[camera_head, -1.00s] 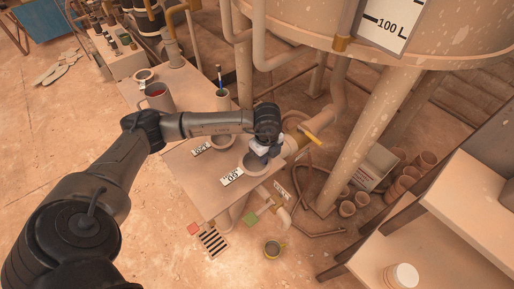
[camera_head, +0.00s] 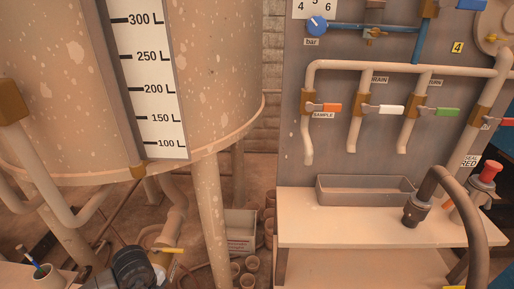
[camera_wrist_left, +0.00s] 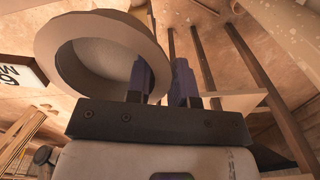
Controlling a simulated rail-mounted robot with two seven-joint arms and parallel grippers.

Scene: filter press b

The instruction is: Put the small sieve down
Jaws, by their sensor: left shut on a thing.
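The small sieve (camera_wrist_left: 96,62), a round pale bowl-like thing with a wide rim, fills the upper left of the left wrist view. My left gripper (camera_wrist_left: 166,82) is shut on its right-hand wall, with one finger showing inside the bowl and one outside. I cannot tell whether its underside touches anything. In the head view only a dark part of my left arm shows at the bottom edge; the gripper and sieve are out of that picture. My right gripper is in neither current view.
A large tank (camera_head: 215,80) stands on legs at the left. A panel (camera_head: 290,120) carries pipes with coloured valves. Below it, a grey trough (camera_head: 365,200) sits on a pale shelf (camera_head: 330,230). A cup (camera_head: 45,278) with a brush stands bottom left. A marked card (camera_wrist_left: 18,70) lies beside the sieve.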

